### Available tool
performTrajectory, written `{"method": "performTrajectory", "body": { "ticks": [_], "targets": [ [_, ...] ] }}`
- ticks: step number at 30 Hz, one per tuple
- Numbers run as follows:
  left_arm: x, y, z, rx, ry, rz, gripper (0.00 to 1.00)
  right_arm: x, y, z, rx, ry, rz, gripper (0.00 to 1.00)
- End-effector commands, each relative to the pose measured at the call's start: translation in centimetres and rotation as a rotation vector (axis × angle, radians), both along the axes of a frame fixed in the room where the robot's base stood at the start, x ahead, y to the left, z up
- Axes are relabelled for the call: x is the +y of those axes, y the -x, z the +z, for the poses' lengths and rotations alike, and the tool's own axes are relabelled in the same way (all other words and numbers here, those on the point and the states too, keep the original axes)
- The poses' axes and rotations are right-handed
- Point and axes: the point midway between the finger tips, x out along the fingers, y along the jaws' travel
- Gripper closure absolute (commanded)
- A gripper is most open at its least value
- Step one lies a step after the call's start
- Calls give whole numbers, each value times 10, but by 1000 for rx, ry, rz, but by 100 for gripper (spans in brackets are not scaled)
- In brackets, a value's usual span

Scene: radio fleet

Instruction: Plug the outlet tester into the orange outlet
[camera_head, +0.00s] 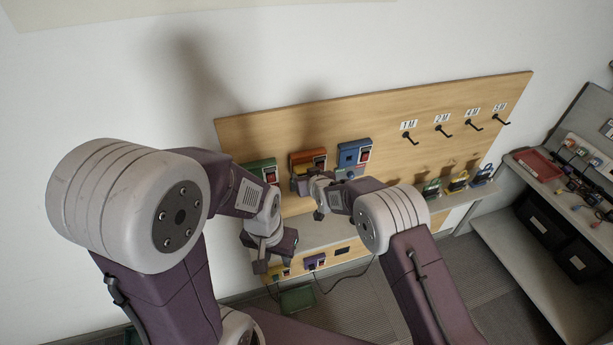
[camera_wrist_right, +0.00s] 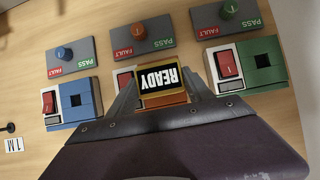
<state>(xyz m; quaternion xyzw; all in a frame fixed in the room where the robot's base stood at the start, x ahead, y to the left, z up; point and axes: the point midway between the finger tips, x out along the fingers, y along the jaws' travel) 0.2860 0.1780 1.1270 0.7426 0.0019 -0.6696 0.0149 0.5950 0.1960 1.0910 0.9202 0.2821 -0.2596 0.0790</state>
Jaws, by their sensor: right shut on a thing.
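The orange outlet (camera_head: 307,158) is on the wooden board, between the green outlet (camera_head: 262,168) and the blue outlet (camera_head: 354,153). My right gripper (camera_head: 305,186) is in front of the orange outlet, shut on the outlet tester. In the right wrist view the tester (camera_wrist_right: 162,79) shows a dark screen reading READY, upside down, between the fingers. It covers the orange outlet's socket, leaving the red switch (camera_wrist_right: 124,80) partly visible. Whether its prongs are in the socket is hidden. My left gripper (camera_head: 275,258) is empty, its fingers apart, low by the shelf.
PASS/FAULT plates with knobs, one blue (camera_wrist_right: 64,53) and one green (camera_wrist_right: 229,9), sit by the outlets. Hooks (camera_head: 443,130) and several padlock-like items (camera_head: 457,183) are to the right. A purple plug (camera_head: 314,261) with a cable is below. A side bench (camera_head: 560,195) stands far right.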

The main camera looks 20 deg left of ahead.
Motion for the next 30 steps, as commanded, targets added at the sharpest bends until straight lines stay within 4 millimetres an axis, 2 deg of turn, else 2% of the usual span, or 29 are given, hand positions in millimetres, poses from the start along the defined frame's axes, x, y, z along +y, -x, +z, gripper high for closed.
{"method": "performTrajectory", "body": {
  "ticks": [12,13,15,16,26,30],
  "targets": [
    [0,0,-3,0,0,0,64,1,-2,1,-2,-2,0,79],
    [0,0,-3,0,0,0,64,1,-2,1,-2,-1,0,38],
    [0,0,-3,0,0,0,64,1,-2,1,-2,-1,0,18],
    [0,0,-3,0,0,0,64,1,-2,1,-2,-1,0,15],
    [0,0,-4,0,0,0,64,0,0,0,0,0,0,15],
    [0,0,-10,0,0,0,64,-5,8,6,0,1,1,15]
  ]
}}
